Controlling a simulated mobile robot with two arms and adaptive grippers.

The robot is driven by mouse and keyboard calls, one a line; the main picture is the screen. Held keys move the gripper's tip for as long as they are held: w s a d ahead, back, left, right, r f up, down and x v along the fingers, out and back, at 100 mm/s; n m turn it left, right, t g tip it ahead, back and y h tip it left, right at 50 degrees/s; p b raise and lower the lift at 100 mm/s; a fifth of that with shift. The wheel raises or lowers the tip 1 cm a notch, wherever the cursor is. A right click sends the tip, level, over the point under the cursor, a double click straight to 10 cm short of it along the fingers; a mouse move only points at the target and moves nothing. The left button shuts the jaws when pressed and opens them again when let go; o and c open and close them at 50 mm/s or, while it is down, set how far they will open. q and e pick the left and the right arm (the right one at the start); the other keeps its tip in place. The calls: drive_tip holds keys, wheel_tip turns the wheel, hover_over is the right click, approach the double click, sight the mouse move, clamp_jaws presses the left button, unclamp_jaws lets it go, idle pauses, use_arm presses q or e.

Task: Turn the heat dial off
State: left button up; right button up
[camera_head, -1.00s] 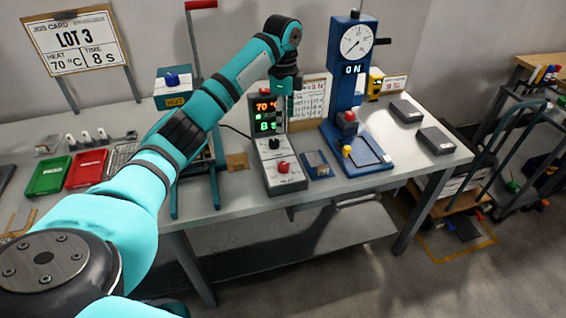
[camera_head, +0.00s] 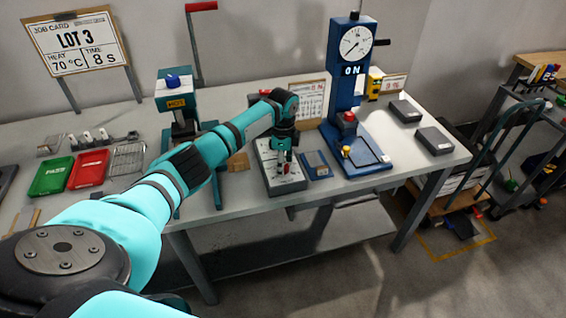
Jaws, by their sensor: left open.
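The control box (camera_head: 293,186) is grey with a sloped white-grey face and stands near the table's front edge. Its red dial (camera_head: 286,169) shows only in part, at the fingertips of my left gripper (camera_head: 284,163). That gripper points down over the box and is open. I cannot tell whether its fingers are around the dial or just above it. The box's black dial and its lit display are hidden behind my left arm and wrist. My right gripper is not in view.
A teal stand marked "HOT" (camera_head: 176,103), a green tray (camera_head: 52,175) and a red tray (camera_head: 88,168) are to the left.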

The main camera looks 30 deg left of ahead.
use_arm(q)
drive_tip(key=shift+f, duration=0.1)
drive_tip(key=c, duration=1.1)
drive_tip(key=shift+c, duration=0.2)
